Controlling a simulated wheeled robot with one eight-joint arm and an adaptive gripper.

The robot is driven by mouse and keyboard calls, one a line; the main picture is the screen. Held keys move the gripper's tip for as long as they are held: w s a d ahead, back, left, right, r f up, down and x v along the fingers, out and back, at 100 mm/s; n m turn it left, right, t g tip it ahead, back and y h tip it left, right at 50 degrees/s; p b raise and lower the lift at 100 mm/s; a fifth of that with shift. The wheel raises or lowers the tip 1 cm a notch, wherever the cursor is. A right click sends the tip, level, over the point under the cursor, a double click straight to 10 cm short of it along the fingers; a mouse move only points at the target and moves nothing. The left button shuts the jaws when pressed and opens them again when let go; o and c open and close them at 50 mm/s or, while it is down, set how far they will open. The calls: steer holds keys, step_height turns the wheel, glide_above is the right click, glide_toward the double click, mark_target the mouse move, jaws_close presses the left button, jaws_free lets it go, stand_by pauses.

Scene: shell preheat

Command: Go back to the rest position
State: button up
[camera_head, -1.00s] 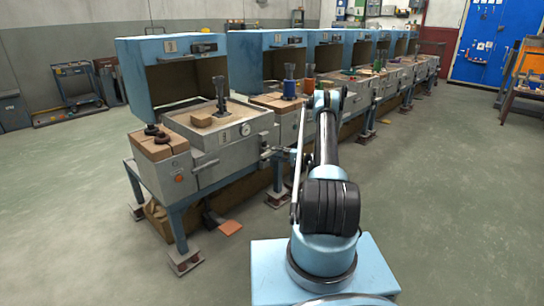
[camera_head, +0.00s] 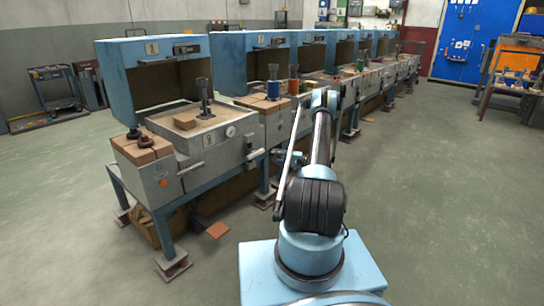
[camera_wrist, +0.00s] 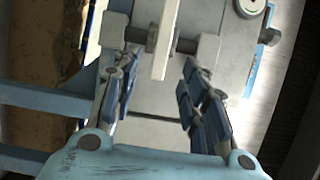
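My gripper (camera_wrist: 160,66) is open in the wrist view. Its two blue-padded fingers stand apart. A pale flat bar (camera_wrist: 165,40) on a dark cross shaft shows in the gap between the fingertips. I cannot tell how deep it lies between them, and no contact shows. Behind it is a grey machine housing (camera_wrist: 215,75).
The blue-hooded stations stand in a row running back to the right. A workbench (camera_head: 510,88) stands at the far right before a blue panel (camera_head: 474,40). The floor (camera_head: 440,200) on the right is clear.

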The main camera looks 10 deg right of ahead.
steer(key=s+a+r+n+g+h, duration=0.1)
steer(key=s+a+r+h, duration=0.15)
steer(key=r, duration=0.65)
steer(key=s+a+r+g+h, duration=0.1)
steer(key=a+r, duration=0.3)
steer(key=r, duration=0.6)
steer(key=s+a+r+n+g+h, duration=0.2)
steer(key=s+a+r+h, duration=0.2)
steer(key=s+r, duration=1)
steer(key=s+n+g+h, duration=0.1)
steer(key=s+h, duration=0.3)
steer(key=s, duration=2.1)
steer(key=s+d+f+h, duration=0.2)
steer(key=s+d+f, duration=0.1)
steer(key=s, duration=0.7)
steer(key=s+d+f+n+h, duration=0.1)
steer(key=s+f, duration=0.4)
steer(key=s, duration=0.5)
steer(key=shift+d+f+n+g+h, duration=0.15)
steer(key=shift+d+n+g+h, duration=0.15)
steer(key=shift+d+h, duration=0.65)
